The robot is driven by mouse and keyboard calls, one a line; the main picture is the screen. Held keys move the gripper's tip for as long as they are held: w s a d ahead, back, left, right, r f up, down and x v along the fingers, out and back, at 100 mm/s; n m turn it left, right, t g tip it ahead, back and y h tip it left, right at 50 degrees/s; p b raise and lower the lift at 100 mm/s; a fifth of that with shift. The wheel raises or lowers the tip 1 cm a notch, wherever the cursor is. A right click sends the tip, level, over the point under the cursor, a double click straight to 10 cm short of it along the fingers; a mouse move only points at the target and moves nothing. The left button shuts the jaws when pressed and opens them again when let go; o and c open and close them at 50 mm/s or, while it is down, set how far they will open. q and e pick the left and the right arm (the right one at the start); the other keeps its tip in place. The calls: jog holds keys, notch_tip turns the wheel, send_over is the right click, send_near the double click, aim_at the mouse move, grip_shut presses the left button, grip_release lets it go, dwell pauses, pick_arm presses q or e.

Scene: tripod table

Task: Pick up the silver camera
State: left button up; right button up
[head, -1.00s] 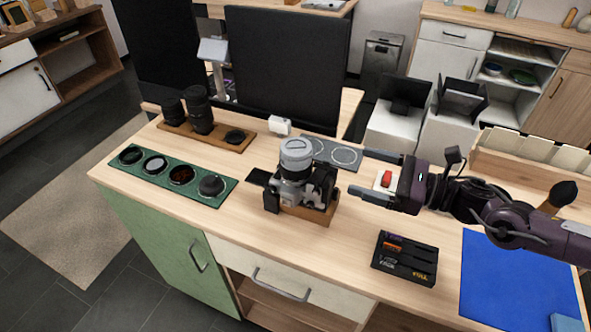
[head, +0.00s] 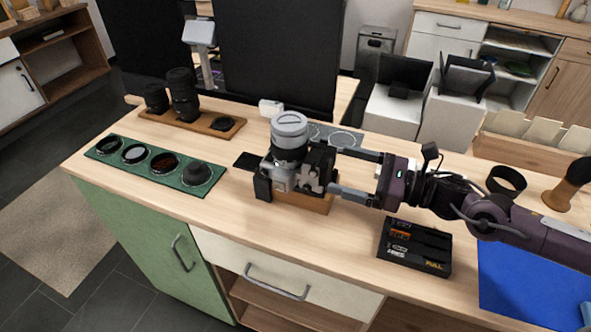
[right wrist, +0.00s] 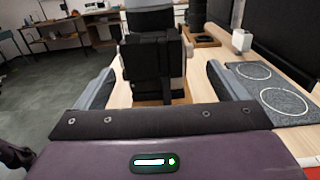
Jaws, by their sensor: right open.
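The silver camera (head: 286,174), with a black grip and a large silver lens pointing up, sits on a small wooden block (head: 305,201) on the table. In the right wrist view its dark side (right wrist: 152,68) stands between the two fingers. My right gripper (head: 334,170) is open, with its fingertips at the right side of the camera, one toward the back and one toward the front. In the right wrist view the fingers (right wrist: 160,84) are spread with gaps to the camera on both sides. My left gripper is not in view.
A green tray (head: 217,166) of round filters lies to the left. A wooden board (head: 213,124) with black lenses is behind it. A black battery case (head: 414,247) and a blue mat (head: 520,280) lie at right front. A grey pad with white circles (right wrist: 273,92) is behind the camera.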

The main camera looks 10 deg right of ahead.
aim_at(332, 166)
jog(key=shift+w+a+r, duration=0.1)
jog(key=shift+w+a, duration=0.05)
jog(key=shift+a, duration=0.1)
jog(key=x, duration=0.2)
jog(key=p+x, duration=0.1)
jog(key=x, duration=0.1)
jog(key=shift+s+a, duration=0.25)
jog(key=shift+w+a, duration=0.2)
jog(key=shift+a, duration=0.15)
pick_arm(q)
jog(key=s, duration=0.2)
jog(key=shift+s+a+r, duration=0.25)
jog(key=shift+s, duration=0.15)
pick_arm(e)
jog(key=shift+d, duration=0.1)
jog(key=c, duration=1.4)
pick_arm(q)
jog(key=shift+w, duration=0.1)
pick_arm(e)
jog(key=shift+r, duration=0.2)
jog(key=shift+c, duration=0.4)
